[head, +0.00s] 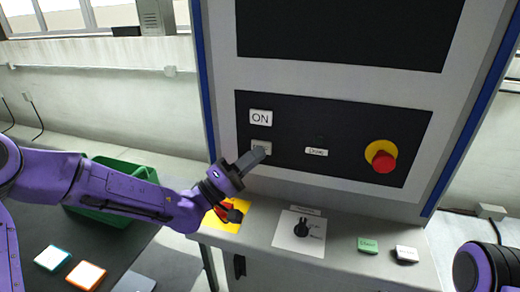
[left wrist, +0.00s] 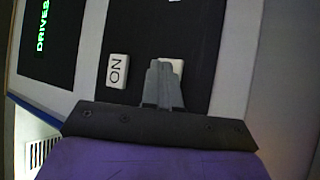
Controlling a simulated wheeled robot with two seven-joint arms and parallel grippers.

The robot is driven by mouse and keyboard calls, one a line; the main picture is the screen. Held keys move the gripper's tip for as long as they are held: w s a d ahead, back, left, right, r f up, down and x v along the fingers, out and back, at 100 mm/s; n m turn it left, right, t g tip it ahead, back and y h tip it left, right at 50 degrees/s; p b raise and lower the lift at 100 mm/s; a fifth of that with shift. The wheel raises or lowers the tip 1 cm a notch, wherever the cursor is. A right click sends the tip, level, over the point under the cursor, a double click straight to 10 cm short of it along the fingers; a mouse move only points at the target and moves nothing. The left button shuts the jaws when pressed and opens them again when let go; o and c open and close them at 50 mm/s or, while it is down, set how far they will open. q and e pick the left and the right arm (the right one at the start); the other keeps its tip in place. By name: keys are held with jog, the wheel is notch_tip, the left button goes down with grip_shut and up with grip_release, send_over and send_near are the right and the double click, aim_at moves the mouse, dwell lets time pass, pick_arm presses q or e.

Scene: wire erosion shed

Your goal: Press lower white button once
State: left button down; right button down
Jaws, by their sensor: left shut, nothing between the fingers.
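The lower white button (head: 262,146) sits on the dark control panel, directly below the white ON button (head: 260,117). My left gripper (head: 262,153) is shut and empty, with its fingertips over the lower part of that button. In the left wrist view the shut fingers (left wrist: 162,68) cover most of the lower button (left wrist: 177,66), and the ON button (left wrist: 117,71) is clear beside them. I cannot tell whether the tips touch the button. My right gripper is not in view; only part of my right arm shows at the lower right.
A red emergency knob (head: 383,160) on a yellow ring and a small white label (head: 316,152) are on the same panel. Below, the ledge carries a black rotary switch (head: 302,228), a green button (head: 367,245) and a white button (head: 406,254). A green crate (head: 112,192) stands behind my left arm.

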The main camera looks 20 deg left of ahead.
pick_arm(q)
jog(key=shift+s, duration=0.8)
jog(key=shift+s+a+p, duration=0.15)
jog(key=shift+s+p, duration=0.35)
jog(key=shift+s, duration=2)
